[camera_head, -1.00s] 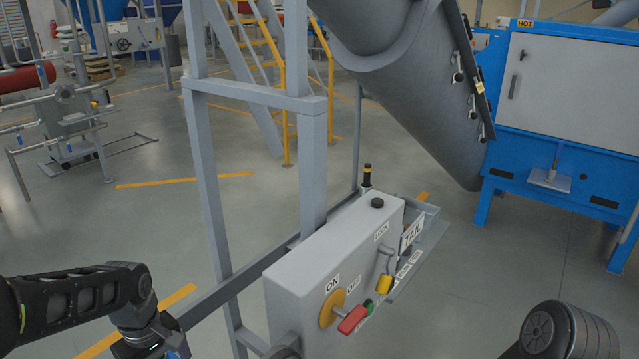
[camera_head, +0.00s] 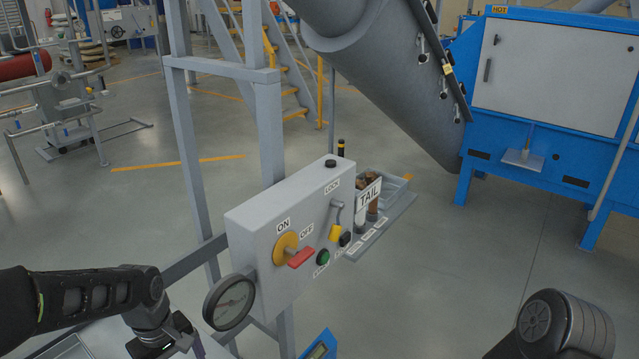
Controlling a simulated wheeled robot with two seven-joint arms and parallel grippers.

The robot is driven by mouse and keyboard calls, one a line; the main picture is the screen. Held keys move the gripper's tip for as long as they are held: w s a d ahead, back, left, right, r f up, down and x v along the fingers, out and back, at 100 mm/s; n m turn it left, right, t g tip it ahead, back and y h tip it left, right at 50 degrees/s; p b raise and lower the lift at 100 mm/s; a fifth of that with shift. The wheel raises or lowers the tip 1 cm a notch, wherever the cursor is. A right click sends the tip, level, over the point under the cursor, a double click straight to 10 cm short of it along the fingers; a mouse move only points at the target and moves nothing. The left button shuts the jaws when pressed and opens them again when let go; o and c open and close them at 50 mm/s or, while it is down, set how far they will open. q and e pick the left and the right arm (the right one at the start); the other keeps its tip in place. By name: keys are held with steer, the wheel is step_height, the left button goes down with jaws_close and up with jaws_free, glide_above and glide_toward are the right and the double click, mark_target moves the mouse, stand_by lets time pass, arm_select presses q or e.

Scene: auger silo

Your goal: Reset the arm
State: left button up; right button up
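My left arm comes in from the lower left. Its wrist and the top of the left gripper (camera_head: 178,344) show at the bottom edge, but the fingers are cut off by the frame. It is below and left of the grey control box (camera_head: 262,232) and appears empty of any visible object. My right arm shows only as a dark rounded joint at the lower right; its gripper is out of view.
A round gauge (camera_head: 229,302) hangs at the box's lower left. A blue device (camera_head: 320,345) is at the bottom. A tray with a TAIL sign (camera_head: 369,192) sits beyond the box. Grey frame posts (camera_head: 270,130) stand behind. Floor at right is open before the blue machine (camera_head: 540,155).

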arm_select(q)
steer(key=s+d+f+m+h, duration=0.2)
steer(key=s+d+f+m, duration=0.15)
steer(key=d+f, duration=0.85)
steer(key=s+d+f+m+h, duration=0.1)
steer(key=s+d+f+m, duration=0.3)
steer(key=s+d+f, duration=0.6)
step_height(320, 180, down, 2)
steer(key=shift+s+d+f+m+t+h, duration=0.15)
steer(key=shift+s+d+m+t+h, duration=0.2)
steer(key=shift+s, duration=0.45)
